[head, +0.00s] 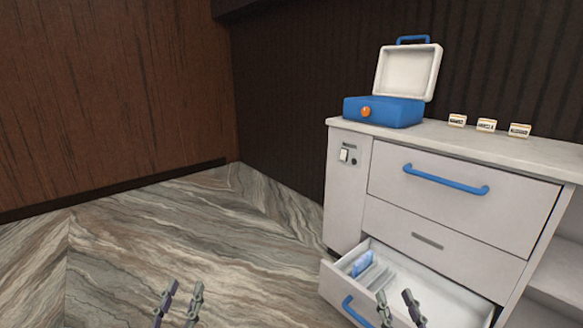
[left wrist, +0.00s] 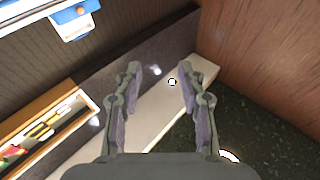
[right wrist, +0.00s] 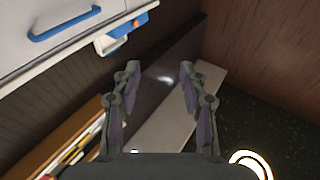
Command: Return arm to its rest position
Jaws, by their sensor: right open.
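My left gripper (head: 180,302) is at the bottom of the head view, over the bare floor and left of the cabinet. Its two fingers stand apart with nothing between them, as the left wrist view (left wrist: 158,88) also shows. My right gripper (head: 397,304) is at the bottom of the head view, in front of the open lower drawer (head: 455,300). Its fingers are apart and empty, also in the right wrist view (right wrist: 160,85). Most of both arms is out of the head view.
A white cabinet (head: 345,205) stands at the right, its lower drawer pulled out with a blue item (head: 362,264) inside. On its top are an open blue box (head: 390,111) and small cards (head: 486,125). The marble floor (head: 150,240) at left is clear up to the wooden wall (head: 110,100).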

